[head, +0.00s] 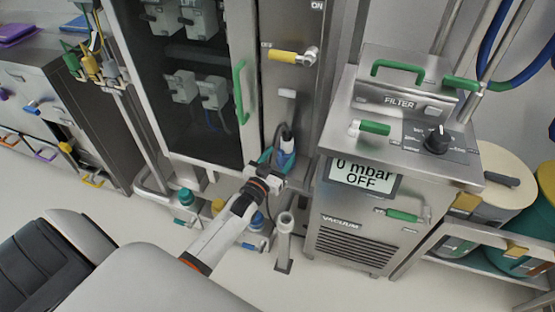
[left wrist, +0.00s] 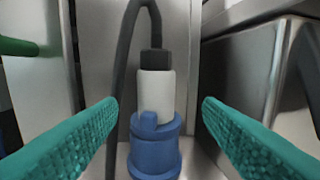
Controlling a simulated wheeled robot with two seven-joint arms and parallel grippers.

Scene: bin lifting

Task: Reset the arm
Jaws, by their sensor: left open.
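My left arm comes in from the lower left of the head view, and its gripper (head: 277,156) is at the narrow steel panel between the glass-door cabinet and the vacuum unit. In the left wrist view its two teal fingers (left wrist: 160,103) are spread wide. A white plug (left wrist: 157,92) with a dark cable stands upright in a blue socket (left wrist: 155,146) between the fingers. Clear gaps show on both sides, with no finger visibly touching it. The plug (head: 287,144) also shows by the gripper in the head view. My right gripper is not in view.
The vacuum unit (head: 345,222) stands close to the gripper's right. The glass-door cabinet with a green handle (head: 240,92) stands behind and left. A grey upright pipe (head: 284,240) rises below the gripper. Open floor (head: 330,285) lies in front.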

